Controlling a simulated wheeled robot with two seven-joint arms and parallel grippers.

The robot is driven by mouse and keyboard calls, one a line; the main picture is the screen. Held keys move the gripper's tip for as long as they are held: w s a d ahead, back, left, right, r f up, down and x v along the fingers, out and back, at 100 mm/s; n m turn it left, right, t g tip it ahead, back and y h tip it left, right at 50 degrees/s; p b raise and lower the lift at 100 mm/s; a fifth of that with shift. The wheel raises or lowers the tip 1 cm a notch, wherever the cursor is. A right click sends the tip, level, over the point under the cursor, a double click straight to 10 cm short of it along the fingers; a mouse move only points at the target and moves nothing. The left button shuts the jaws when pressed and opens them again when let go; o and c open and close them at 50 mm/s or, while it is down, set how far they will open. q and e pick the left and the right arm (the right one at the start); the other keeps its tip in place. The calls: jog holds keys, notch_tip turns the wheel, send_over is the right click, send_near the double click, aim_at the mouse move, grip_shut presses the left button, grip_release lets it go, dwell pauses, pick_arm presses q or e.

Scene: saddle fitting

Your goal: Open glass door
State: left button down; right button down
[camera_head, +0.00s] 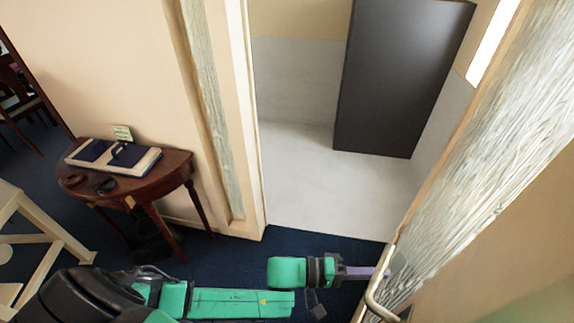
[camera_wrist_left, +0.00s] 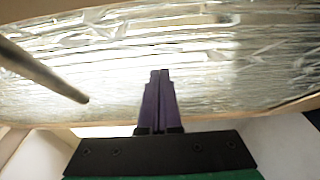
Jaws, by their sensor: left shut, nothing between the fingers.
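The glass door (camera_head: 465,165) stands swung open at the right in the head view, with rippled glass in a pale wooden frame. Its curved metal handle (camera_head: 372,300) is at the lower right. The glass fills the upper part of the left wrist view (camera_wrist_left: 220,60), and a rod that looks like the handle (camera_wrist_left: 45,70) comes in from the left. My left gripper (camera_head: 375,272) has its purple fingers shut and empty. The fingertips (camera_wrist_left: 160,72) point at the glass beside the handle; I cannot tell whether they touch either. My right gripper is out of view.
The doorway shows a pale-floored room with a tall dark cabinet (camera_head: 398,75). A wooden half-round table (camera_head: 170,170) with a book stands against the wall at left. A pale wooden stand (camera_head: 45,245) is at the left edge. Dark blue carpet lies before the doorway.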

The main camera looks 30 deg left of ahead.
pick_arm(q)
jog(key=shift+d, duration=0.25)
dwell(0.4)
jog(key=b+v, duration=0.2)
jog(key=v, duration=1.2)
jog(key=shift+s+a, duration=0.2)
jog(key=shift+a, duration=0.1)
